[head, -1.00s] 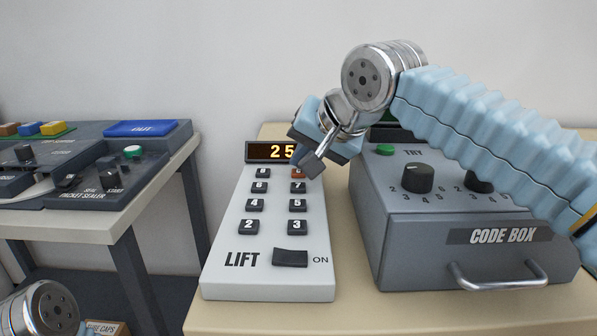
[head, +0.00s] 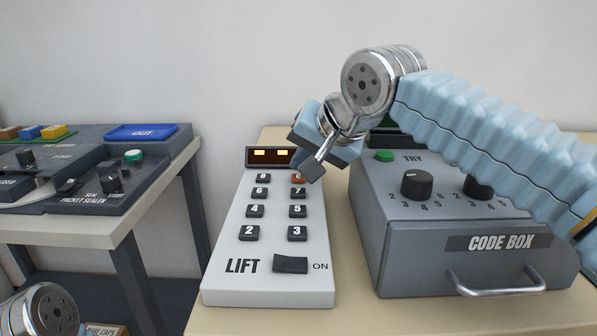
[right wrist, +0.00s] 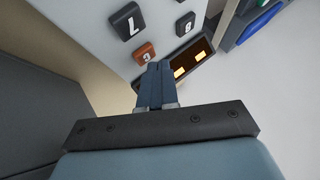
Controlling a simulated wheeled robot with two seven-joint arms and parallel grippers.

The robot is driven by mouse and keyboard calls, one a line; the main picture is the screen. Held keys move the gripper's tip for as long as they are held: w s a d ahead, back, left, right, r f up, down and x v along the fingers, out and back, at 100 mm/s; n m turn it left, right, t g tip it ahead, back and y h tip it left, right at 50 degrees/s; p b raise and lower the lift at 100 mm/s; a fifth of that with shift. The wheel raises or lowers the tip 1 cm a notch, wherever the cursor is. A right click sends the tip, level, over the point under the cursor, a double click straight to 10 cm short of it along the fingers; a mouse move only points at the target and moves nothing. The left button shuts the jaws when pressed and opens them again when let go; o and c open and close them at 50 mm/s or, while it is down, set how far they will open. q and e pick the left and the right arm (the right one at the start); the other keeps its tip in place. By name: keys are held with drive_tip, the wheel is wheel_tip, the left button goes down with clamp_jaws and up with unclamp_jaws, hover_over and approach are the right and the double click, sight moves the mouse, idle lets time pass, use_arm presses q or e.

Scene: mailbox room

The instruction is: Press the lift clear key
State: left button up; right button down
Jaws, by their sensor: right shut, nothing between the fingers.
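The lift panel (head: 266,285) is a pale keypad box with dark numbered keys and an ON key (head: 290,264). Its only orange-red key (head: 298,179) is at the top of the right column, partly covered by my gripper in the head view; its marking is hard to read. In the right wrist view the orange key (right wrist: 145,53) is just beside the fingertips; I cannot tell whether they touch it. The lift display (head: 270,157) shows two lit bars. My right gripper (head: 311,171) is shut and empty over the panel's top right; its fingers (right wrist: 155,84) are together.
The grey code box (head: 400,240) with knobs and a front handle stands close to the right, under my right arm. A packet sealer (head: 85,200) is on a separate table at left, across a gap. A blank wall is behind.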

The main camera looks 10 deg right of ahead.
sight(303, 178)
drive_tip(key=shift+r, duration=0.4)
wheel_tip(303, 178, up, 5)
drive_tip(key=p, duration=0.5)
drive_tip(key=shift+r, duration=0.1)
idle(0.5)
